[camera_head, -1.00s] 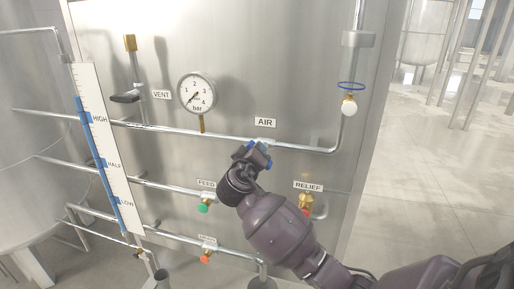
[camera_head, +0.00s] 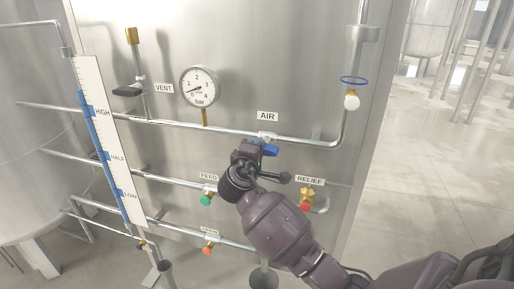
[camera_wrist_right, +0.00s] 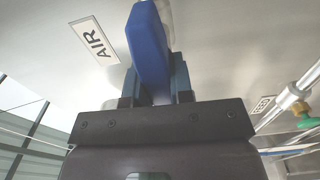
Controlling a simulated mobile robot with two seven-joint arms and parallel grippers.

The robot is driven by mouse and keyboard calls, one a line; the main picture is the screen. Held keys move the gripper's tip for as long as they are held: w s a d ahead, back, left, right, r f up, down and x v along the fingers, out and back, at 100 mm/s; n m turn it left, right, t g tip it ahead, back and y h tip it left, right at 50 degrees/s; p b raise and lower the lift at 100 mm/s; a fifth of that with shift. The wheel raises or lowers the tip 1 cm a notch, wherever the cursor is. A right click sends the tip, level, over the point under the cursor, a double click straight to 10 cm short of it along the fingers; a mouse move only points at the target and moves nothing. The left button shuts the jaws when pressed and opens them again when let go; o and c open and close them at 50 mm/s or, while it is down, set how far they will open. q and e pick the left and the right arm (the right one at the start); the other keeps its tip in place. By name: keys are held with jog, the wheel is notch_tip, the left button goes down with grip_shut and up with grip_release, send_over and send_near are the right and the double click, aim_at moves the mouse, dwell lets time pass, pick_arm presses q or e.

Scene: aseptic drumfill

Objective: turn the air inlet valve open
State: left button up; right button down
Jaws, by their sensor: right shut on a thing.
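The air inlet valve (camera_head: 265,136) sits on the upper pipe under the AIR label (camera_head: 267,116). Its blue handle (camera_head: 271,150) points to the right and slightly down in the head view. My right gripper (camera_head: 260,149) is at the valve, shut on the handle. In the right wrist view, the blue handle (camera_wrist_right: 148,45) stands between the two fingers of the gripper (camera_wrist_right: 155,82). My gripper hides part of the valve in the head view. My left gripper is not in view.
The pressure gauge (camera_head: 200,87) is up and left of the valve. A relief valve (camera_head: 307,196) is at the lower right and a green feed knob (camera_head: 205,200) at the lower left. A level scale (camera_head: 108,140) stands at the left. Open floor lies to the right.

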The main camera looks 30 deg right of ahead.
jog(key=shift+f+n, duration=0.1)
jog(key=shift+n, duration=0.2)
jog(key=c, duration=1)
grip_release()
jog(key=b+v, duration=0.2)
jog(key=v, duration=0.9)
